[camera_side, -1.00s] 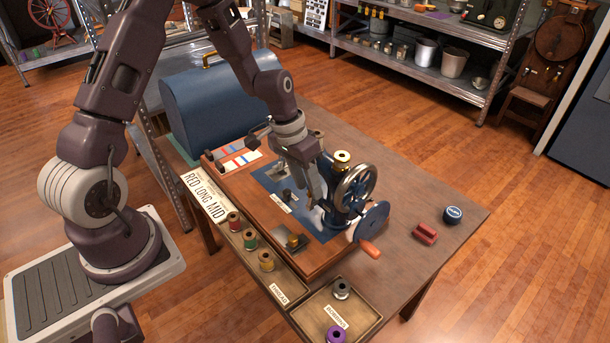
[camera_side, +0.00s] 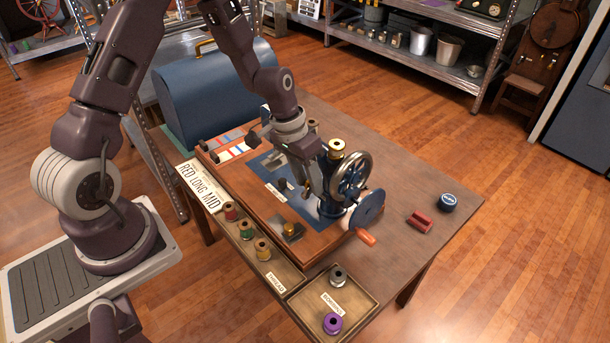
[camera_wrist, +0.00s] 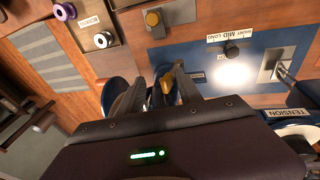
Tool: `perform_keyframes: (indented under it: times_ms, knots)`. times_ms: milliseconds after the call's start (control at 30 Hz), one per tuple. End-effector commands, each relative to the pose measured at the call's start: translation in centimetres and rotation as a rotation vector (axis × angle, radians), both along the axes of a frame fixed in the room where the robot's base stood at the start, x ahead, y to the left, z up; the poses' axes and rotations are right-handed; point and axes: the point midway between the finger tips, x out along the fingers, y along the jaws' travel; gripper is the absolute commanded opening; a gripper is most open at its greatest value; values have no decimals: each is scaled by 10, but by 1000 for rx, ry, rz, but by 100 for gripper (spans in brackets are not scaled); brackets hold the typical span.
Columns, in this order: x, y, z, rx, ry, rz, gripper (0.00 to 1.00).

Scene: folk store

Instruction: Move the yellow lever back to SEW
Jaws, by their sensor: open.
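The yellow lever (camera_wrist: 166,84) shows in the wrist view as a small yellow tip between the two fingers of my gripper (camera_wrist: 158,80). The fingers are apart, one on each side of it; I cannot tell whether either touches it. In the side view my gripper (camera_side: 318,192) points down close beside the blue sewing machine's post (camera_side: 330,206), and the lever is hidden there. I cannot make out a SEW mark in either view.
A brass knob (camera_side: 290,229) and a black stitch knob (camera_wrist: 232,50) are on the wooden base. Thread and bobbin trays line the front.

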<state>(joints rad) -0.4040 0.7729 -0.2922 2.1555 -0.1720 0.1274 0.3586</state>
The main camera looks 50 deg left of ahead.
Motion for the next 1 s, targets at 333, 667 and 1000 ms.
perform_keyframes:
  times_ms: [333, 667, 1000]
  knots:
    - [0, -6, -4, 0, 0, 1, 42]
    - [0, 1, 0, 0, -1, 1, 42]
    - [0, 3, 4, 0, -2, 1, 42]
